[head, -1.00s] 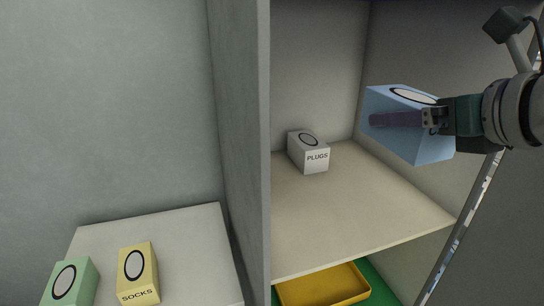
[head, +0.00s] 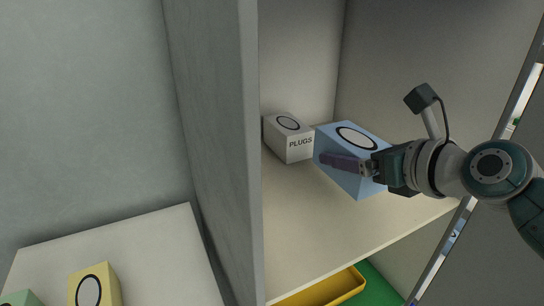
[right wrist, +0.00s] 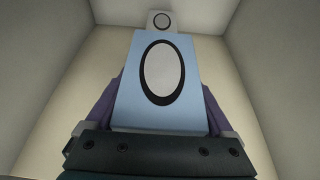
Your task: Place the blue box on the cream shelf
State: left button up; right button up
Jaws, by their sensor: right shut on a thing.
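The blue box (head: 352,178) has a white oval with a black ring on its top. My right gripper (head: 345,163) is shut on it, with purple fingers along its sides. In the right wrist view the blue box (right wrist: 157,110) sits between the fingers. The box is inside the cubby over the cream shelf (head: 320,231), to the right of the white PLUGS box. I cannot tell whether its underside touches the shelf. My left gripper is not in view.
The white PLUGS box (head: 288,138) stands on the shelf close by on the left. A grey divider wall (head: 213,130) bounds the left side. Below is a yellow tray (head: 325,288). A yellow box (head: 96,285) and green box (head: 20,299) sit on a lower left surface. The shelf front is clear.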

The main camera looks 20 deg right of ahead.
jog(key=shift+w+f+b, duration=0.1)
jog(key=shift+f+b, duration=1.2)
jog(key=shift+f, duration=1.65)
jog(key=shift+f, duration=0.15)
jog(key=o, duration=1.2)
jog(key=shift+c, duration=0.2)
